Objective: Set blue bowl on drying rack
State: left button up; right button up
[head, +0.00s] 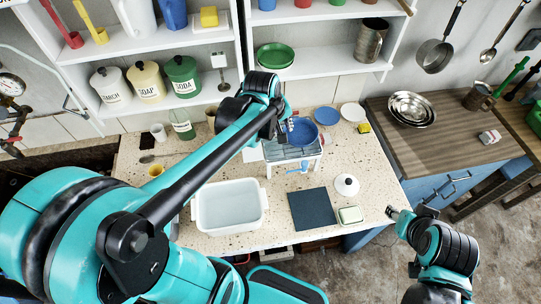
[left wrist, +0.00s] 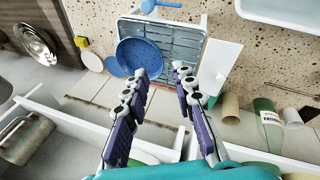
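The blue bowl (head: 302,130) is at the back right part of the drying rack (head: 291,152). In the left wrist view the bowl (left wrist: 138,52) appears to rest on the grey slatted rack (left wrist: 180,58), overlapping its left edge. My left gripper (head: 286,132) is just above the rack beside the bowl. In the left wrist view its two fingers (left wrist: 161,70) are apart with nothing between them; the left fingertip overlaps the bowl's near rim, and I cannot tell if it touches. My right gripper (head: 396,213) is away from the rack, off the counter's right front; its fingers are too small to read.
A white basin (head: 229,207) with water, a dark mat (head: 312,209), a white lidded pot (head: 346,185) and a soap dish (head: 350,215) occupy the counter front. Shelves (head: 315,75) stand close behind my left gripper.

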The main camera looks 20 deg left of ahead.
pick_arm(q)
jog(key=s+r+m+t, duration=0.1)
jog(key=s+m, duration=0.4)
jog(key=s, duration=0.2)
jog(key=s+d+r+m+t, duration=0.1)
jog(key=s+m, duration=0.4)
jog(key=s, duration=0.2)
jog(key=shift+s+d+t+y, duration=0.3)
jog(key=shift+s+t+y, duration=0.1)
notch_tip(320, 180, down, 12)
jog(key=b, duration=1.1)
jog(key=shift+w+r+b, duration=0.15)
jog(key=shift+w+b, duration=0.05)
jog(key=shift+b, duration=0.15)
